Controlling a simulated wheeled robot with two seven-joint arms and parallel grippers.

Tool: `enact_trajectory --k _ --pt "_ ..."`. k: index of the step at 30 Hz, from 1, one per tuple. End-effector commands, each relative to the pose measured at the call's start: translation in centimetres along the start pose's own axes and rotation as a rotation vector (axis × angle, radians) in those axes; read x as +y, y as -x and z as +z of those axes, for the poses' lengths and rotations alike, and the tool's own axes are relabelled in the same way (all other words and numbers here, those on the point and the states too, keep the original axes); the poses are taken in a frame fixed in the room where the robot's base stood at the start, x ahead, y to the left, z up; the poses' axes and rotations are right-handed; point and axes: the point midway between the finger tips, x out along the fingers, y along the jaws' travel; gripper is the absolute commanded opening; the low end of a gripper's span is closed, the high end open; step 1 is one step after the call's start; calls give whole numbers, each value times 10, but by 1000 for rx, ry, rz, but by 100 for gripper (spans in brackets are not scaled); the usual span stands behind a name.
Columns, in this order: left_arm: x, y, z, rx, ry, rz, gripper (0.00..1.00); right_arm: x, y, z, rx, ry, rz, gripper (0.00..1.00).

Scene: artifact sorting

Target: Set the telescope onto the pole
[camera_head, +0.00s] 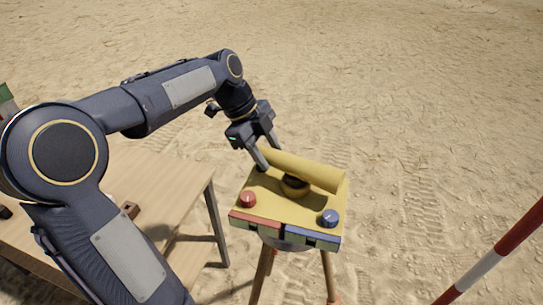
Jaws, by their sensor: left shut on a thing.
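A yellow tube, which looks like the telescope (310,172), lies slantwise over the top of a yellow stand (272,208) on a wooden tripod. My left gripper (266,150) reaches down to the tube's far left end and is shut on it. A short dark and brass post (294,186) shows under the middle of the tube, partly hidden by it. I cannot tell whether the tube touches this post or hangs just above it. My right gripper is out of view.
The stand has a red knob (248,199), a blue knob (330,217), and red and blue front panels. A wooden table (180,195) with a small brown block (130,210) stands left. A red and white striped pole (488,262) leans at right. Open sand surrounds them.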

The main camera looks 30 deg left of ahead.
Motion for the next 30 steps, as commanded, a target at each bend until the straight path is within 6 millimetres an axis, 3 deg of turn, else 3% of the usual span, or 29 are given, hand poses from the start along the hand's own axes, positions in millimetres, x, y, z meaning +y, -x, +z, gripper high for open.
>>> enact_trajectory --k 1,3,17,18,22,30 --pt "7 -5 1 -16 51 -32 1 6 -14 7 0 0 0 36" --pt "12 -3 -1 -29 118 -59 1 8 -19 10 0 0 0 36" --pt "17 2 -4 -45 209 -88 1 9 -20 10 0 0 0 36" --pt "16 2 -4 -45 209 -88 47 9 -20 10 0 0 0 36" --pt "16 2 -4 -45 208 -88 63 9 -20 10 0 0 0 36" --pt "16 3 -4 -45 207 -88 63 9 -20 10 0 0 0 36"
